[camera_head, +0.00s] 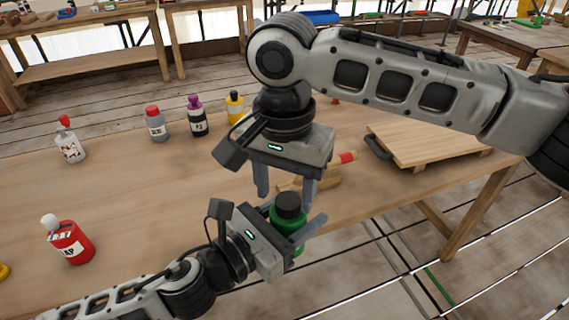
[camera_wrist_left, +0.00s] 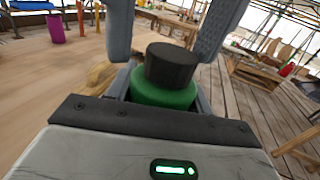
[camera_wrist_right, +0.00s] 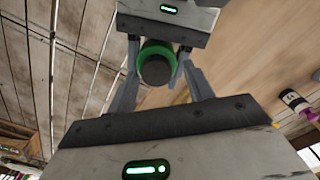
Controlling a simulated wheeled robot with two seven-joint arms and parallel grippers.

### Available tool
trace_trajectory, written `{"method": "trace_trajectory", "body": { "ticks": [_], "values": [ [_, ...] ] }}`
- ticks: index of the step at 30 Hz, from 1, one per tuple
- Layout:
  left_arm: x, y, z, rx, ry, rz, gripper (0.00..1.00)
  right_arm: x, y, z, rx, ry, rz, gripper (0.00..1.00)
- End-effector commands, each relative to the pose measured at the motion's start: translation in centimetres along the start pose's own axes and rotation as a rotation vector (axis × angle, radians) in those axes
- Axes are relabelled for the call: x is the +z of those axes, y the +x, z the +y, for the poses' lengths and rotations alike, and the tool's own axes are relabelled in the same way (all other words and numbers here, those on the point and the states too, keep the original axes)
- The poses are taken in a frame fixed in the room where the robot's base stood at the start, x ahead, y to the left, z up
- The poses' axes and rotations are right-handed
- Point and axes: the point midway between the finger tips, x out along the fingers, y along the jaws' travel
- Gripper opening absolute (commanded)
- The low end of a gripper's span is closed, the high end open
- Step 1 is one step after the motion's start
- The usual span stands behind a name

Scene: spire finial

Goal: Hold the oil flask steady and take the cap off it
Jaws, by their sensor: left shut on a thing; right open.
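The oil flask (camera_head: 288,232) is a green bottle with a black cap (camera_head: 290,205). It is upright near the table's front edge. My left gripper (camera_head: 297,235) is shut on the green body; the flask (camera_wrist_left: 166,92) also shows between its fingers in the left wrist view, with the cap (camera_wrist_left: 171,66) above. My right gripper (camera_head: 286,188) is open and points down over the cap, its fingers to either side above it. In the right wrist view the cap (camera_wrist_right: 155,68) lies between the open fingers, apart from them. The flask's base is partly hidden.
A red bottle (camera_head: 72,243) stands at the table's left. A wooden board (camera_head: 430,140) with dark handles lies at the right. A tan wooden object (camera_head: 322,186) lies behind the grippers. The table's middle left is clear.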

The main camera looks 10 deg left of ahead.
Motion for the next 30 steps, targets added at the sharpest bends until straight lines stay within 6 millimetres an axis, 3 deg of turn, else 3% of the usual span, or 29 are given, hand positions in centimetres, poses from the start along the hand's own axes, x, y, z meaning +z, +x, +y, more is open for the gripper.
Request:
{"method": "trace_trajectory", "body": {
  "ticks": [4, 13, 18, 26, 30],
  "values": [
    [0.06, 0.01, -0.01, 0.0, 0.0, -0.001, 0.0, 0.02, 1.09, 0.02, 0.0, -0.001, -0.001, 0.52],
    [0.06, 0.01, -0.01, 0.0, 0.0, -0.001, 0.0, 0.01, 1.3, 0.01, -0.001, -0.001, -0.001, 0.52],
    [0.06, 0.01, -0.07, -0.002, 0.0, -0.002, 0.0, 0.03, 1.26, -0.05, -0.004, -0.001, -0.001, 0.07],
    [0.09, 0.0, -0.29, -0.008, -0.001, -0.003, 0.0, 0.17, 1.21, -0.21, -0.011, -0.054, -0.002, 0.07],
    [0.11, -0.01, -0.4, -0.011, -0.002, -0.004, 0.0, 0.31, 1.2, -0.18, -0.014, -0.302, -0.003, 0.07]
  ]
}}
